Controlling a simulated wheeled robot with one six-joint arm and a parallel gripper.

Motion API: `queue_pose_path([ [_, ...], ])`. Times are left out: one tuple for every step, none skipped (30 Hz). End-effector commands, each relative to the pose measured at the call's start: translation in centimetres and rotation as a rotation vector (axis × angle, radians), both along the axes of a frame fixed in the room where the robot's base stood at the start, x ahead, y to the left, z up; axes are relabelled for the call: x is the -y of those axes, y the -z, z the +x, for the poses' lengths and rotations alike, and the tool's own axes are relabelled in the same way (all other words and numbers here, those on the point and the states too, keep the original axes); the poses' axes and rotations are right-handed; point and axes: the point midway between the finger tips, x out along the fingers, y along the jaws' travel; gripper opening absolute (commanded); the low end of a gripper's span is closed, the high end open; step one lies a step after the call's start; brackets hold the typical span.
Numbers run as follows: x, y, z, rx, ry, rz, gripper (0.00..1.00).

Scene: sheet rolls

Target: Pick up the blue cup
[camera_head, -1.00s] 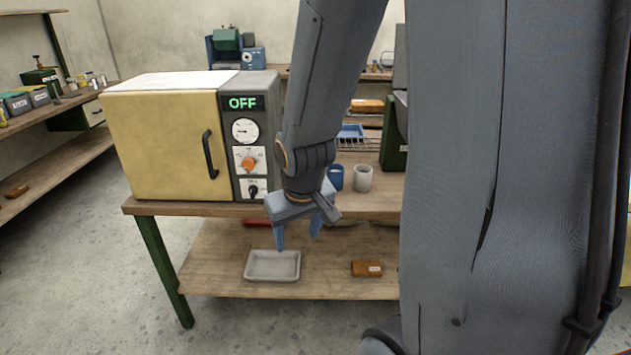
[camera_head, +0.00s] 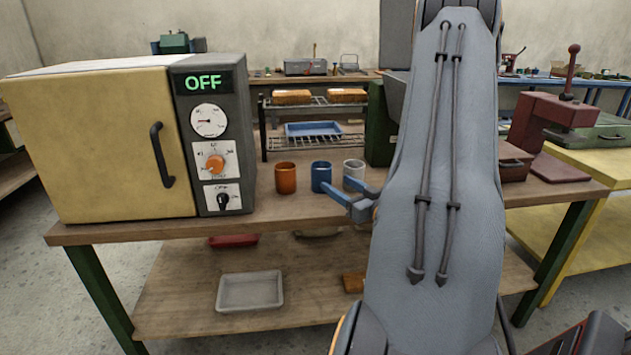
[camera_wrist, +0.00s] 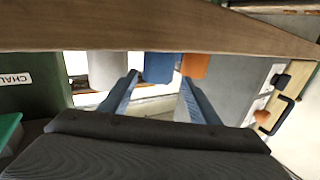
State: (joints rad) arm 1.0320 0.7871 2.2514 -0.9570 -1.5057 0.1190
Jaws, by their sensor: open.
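The blue cup (camera_head: 321,176) stands upright on the wooden tabletop, between an orange cup (camera_head: 286,178) on its left and a pale grey cup (camera_head: 353,172) on its right. My gripper (camera_head: 335,183) is open and level with the cups, with its blue fingers pointing toward the blue cup from the front right. In the wrist view, which is upside down, the blue cup (camera_wrist: 159,68) shows between the two spread fingertips. I cannot tell whether the fingers are beside it or short of it. The gripper looks empty.
A yellow oven (camera_head: 105,140) with an OFF display stands left of the cups. A wire rack (camera_head: 315,140) with a blue tray (camera_head: 313,129) and brown blocks is behind them. A dark red press (camera_head: 550,120) stands at the right. A grey tray (camera_head: 250,291) lies on the lower shelf.

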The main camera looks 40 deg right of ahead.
Motion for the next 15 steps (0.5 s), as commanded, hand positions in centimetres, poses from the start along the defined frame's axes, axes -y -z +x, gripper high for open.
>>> queue_pose_path([
  [0.1,0.0,0.2,0.006,-0.002,0.001,0.56],
  [0.1,-0.1,0.5,0.008,-0.003,-0.001,0.56],
  [0.1,-0.1,0.9,0.009,-0.004,-0.001,0.56],
  [0.2,-0.1,1.3,0.008,-0.004,-0.001,0.56],
  [0.2,-0.1,1.6,0.008,-0.003,-0.001,0.56],
  [0.2,-0.1,2.0,0.007,-0.003,-0.001,0.56],
  [0.2,-0.1,2.3,0.007,-0.003,-0.001,0.56],
  [0.2,-0.1,2.6,0.007,-0.004,-0.001,0.56],
  [0.3,0.0,2.9,0.007,-0.003,-0.001,0.56],
  [0.3,0.1,3.2,0.007,-0.003,-0.001,0.56],
  [0.3,0.1,3.6,0.006,-0.004,0.001,0.56],
  [0.3,0.2,4.3,0.007,-0.005,-0.001,0.56],
  [0.4,0.3,4.7,0.007,-0.005,-0.002,0.56],
  [0.4,0.4,5.2,0.006,-0.005,0.0,0.56],
  [0.4,0.4,5.8,0.006,-0.006,0.0,0.56],
])
